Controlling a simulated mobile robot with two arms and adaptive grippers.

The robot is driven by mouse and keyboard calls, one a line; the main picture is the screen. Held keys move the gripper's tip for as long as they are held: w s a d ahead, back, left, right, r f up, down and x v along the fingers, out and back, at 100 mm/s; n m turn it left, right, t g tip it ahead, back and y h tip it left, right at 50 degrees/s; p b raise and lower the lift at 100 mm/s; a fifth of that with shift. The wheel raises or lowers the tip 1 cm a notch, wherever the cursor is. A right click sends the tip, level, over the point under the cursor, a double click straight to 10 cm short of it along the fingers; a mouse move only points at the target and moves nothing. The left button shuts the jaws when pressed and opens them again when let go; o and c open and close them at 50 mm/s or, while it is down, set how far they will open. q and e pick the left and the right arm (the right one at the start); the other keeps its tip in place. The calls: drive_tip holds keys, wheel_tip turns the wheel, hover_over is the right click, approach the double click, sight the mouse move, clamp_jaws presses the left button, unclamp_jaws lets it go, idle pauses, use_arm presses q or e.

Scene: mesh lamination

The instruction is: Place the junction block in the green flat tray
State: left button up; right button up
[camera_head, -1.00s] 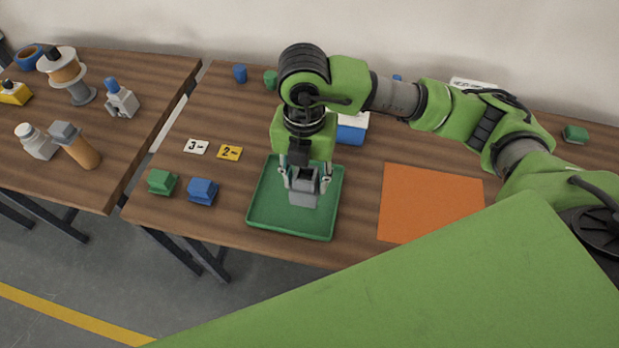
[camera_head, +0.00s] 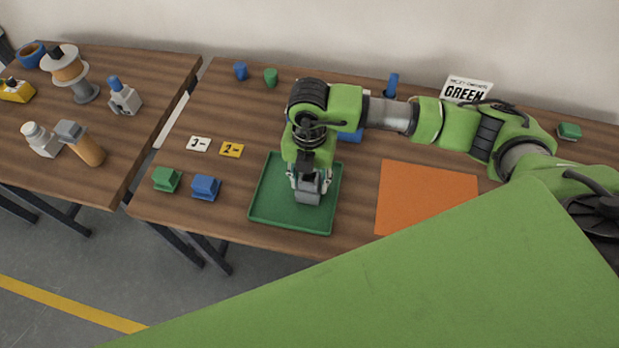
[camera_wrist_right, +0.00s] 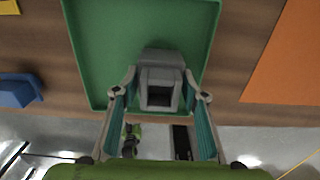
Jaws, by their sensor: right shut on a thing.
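The junction block is a grey block (camera_head: 308,194) with a square opening. It shows large in the right wrist view (camera_wrist_right: 161,80). My right gripper (camera_head: 308,184) is shut on it, with one finger on each side in the right wrist view (camera_wrist_right: 160,98). The green flat tray (camera_head: 265,205) lies on the middle table, and its floor and rim also show in the right wrist view (camera_wrist_right: 88,40). The block is over the tray's floor, inside the rim as seen from the head. Whether it touches the floor I cannot tell. My left gripper is not in view.
A green block (camera_head: 166,179) and a blue block (camera_head: 205,187) stand left of the tray. An orange mat (camera_head: 425,197) lies to the right. A second table (camera_head: 60,185) at left holds several items.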

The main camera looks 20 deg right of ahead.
drive_tip(key=o, duration=1.3)
drive_tip(key=shift+r+p, duration=0.2)
drive_tip(key=shift+p, duration=0.1)
drive_tip(key=shift+r+b, duration=0.25)
drive_tip(key=shift+b, duration=0.05)
wheel_tip(320, 180, up, 11)
drive_tip(key=b, duration=0.3)
drive_tip(key=shift+r, duration=0.2)
drive_tip(key=shift+f, duration=0.1)
